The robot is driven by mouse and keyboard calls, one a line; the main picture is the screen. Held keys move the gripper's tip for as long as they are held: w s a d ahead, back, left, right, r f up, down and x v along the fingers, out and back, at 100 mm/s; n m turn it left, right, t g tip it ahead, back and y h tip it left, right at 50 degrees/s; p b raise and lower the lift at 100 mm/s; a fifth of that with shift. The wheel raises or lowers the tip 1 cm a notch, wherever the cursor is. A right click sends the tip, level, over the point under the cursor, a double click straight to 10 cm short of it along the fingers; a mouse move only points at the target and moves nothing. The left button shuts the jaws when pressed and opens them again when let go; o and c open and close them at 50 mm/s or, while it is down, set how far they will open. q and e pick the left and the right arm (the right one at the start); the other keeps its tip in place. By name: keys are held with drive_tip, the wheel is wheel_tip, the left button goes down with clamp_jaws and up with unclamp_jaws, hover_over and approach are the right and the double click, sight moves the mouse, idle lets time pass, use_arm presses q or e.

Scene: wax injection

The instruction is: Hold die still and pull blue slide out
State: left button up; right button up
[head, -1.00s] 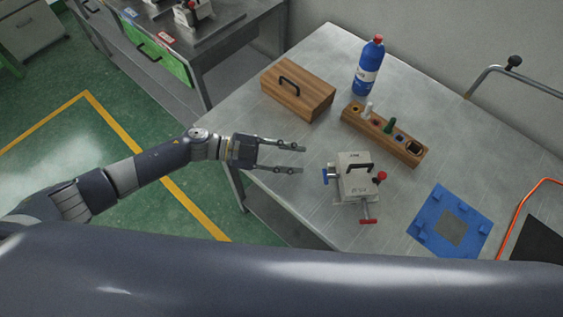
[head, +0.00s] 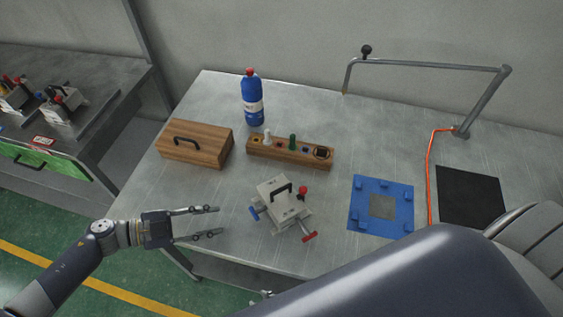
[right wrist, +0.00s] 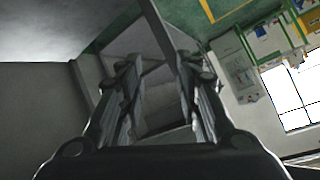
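The die (head: 282,203) is a pale grey block with a black handle on top, standing on the metal table. Its blue slide (head: 254,213) sticks out on the left side. A red T-handle (head: 309,237) is at the front right and a red knob (head: 302,192) at the right. My left gripper (head: 218,221) is open and empty, left of the die and apart from it, fingers pointing toward the blue slide. My right gripper shows in the right wrist view (right wrist: 160,70), fingers apart with nothing between them. The right gripper is not visible in the head view.
A wooden box (head: 196,144), a blue bottle (head: 252,98) and a wooden holder (head: 290,151) with small tools stand behind the die. A blue mat (head: 382,206) and a black pad (head: 470,196) lie to the right. My own arm covers the lower right.

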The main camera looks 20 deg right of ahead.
drive_tip(key=w+a+r+n+g+y, duration=0.1)
drive_tip(key=w+a+r+n+y, duration=0.3)
drive_tip(key=a+r, duration=0.65)
drive_tip(key=w+a+r+n+g+y, duration=0.1)
drive_tip(key=w+a+r+n+y, duration=0.15)
drive_tip(key=w+a+r, duration=0.75)
drive_tip(key=s+a+r+n+g+y, duration=0.25)
drive_tip(key=s+r, duration=0.35)
drive_tip(key=r, duration=0.5)
wheel_tip(320, 180, up, 10)
drive_tip(key=n+g+h, duration=0.4)
drive_tip(key=n+h, duration=0.4)
drive_tip(key=h, duration=0.8)
hover_over(282, 188)
drive_tip(key=shift+a+r, duration=0.15)
drive_tip(key=shift+r, duration=0.05)
drive_tip(key=shift+f, duration=0.1)
wheel_tip(282, 188, down, 10)
drive_tip(key=shift+f, duration=0.2)
